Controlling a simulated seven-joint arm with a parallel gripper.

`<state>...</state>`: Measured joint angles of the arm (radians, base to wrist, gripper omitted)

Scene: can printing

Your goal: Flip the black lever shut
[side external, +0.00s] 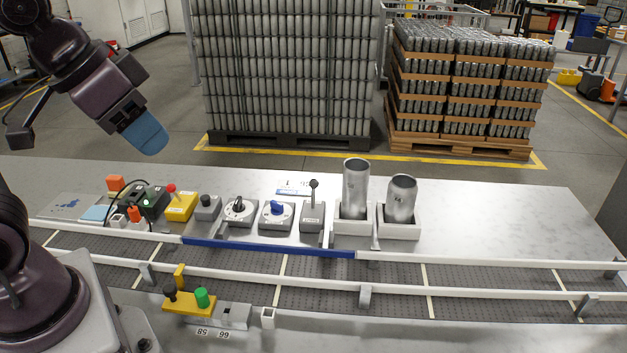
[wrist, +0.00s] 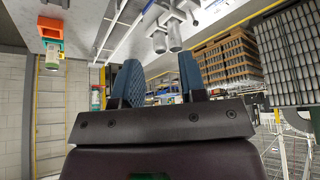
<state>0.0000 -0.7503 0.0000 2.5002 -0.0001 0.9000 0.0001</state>
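A lever with a black knob (side external: 314,184) stands upright on a small grey box (side external: 312,216) on the bench, just left of two silver cans. Another short black knob (side external: 170,294) sits on a yellow plate at the front. My gripper (side external: 151,146), with blue fingers, is high above the bench at the left, well away from both. In the wrist view my gripper (wrist: 161,76) has its two fingers apart with nothing between them. The lever cannot be made out in the wrist view.
Left of the lever sit a blue-knob dial (side external: 277,211), a black-knob dial (side external: 239,209) and a yellow box with a red button (side external: 180,206). Silver cans (side external: 355,190) (side external: 401,200) stand in white holders at right. A railed conveyor (side external: 330,275) runs in front.

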